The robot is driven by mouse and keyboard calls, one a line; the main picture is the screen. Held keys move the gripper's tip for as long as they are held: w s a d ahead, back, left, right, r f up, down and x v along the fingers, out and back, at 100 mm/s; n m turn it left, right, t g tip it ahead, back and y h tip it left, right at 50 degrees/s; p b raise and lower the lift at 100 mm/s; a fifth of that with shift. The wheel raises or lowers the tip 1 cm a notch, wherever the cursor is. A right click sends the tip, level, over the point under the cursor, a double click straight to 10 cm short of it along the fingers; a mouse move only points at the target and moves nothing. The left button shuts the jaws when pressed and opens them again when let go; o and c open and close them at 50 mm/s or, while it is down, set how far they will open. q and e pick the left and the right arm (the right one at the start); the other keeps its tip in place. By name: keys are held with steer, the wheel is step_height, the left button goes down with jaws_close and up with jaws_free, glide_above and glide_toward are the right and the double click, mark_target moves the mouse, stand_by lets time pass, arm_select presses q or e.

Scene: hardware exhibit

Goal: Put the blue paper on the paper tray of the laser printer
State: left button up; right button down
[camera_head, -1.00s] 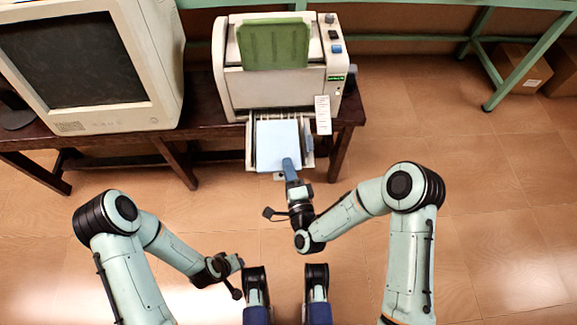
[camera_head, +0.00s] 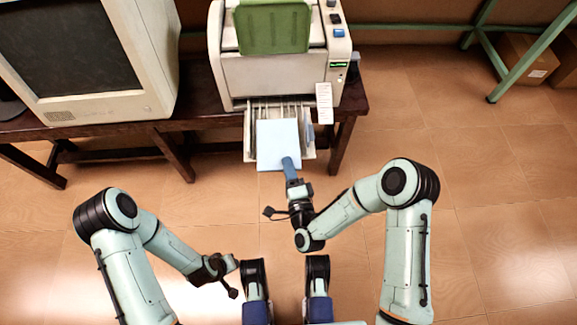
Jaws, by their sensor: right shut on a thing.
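The light blue paper (camera_head: 278,140) is over the open paper tray (camera_head: 250,145) at the front of the laser printer (camera_head: 272,78). It covers the middle of the tray, and its near edge sticks out a little past the tray's front. I cannot tell whether it rests on the tray or is just above it. My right gripper (camera_head: 289,168) is shut on the near edge of the paper. My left gripper (camera_head: 222,268) is at the lower left, away from the paper and the printer; its fingers are too small to read.
The printer stands on a dark wooden table (camera_head: 350,100) and has a green panel (camera_head: 272,27) on top. A white tag (camera_head: 324,102) hangs at its front right. A bulky beige monitor (camera_head: 160,60) stands at left. Tiled floor lies open at right.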

steer(key=shift+f+b, duration=0.45)
steer(key=shift+f, duration=0.1)
steer(key=c, duration=1)
jaws_free()
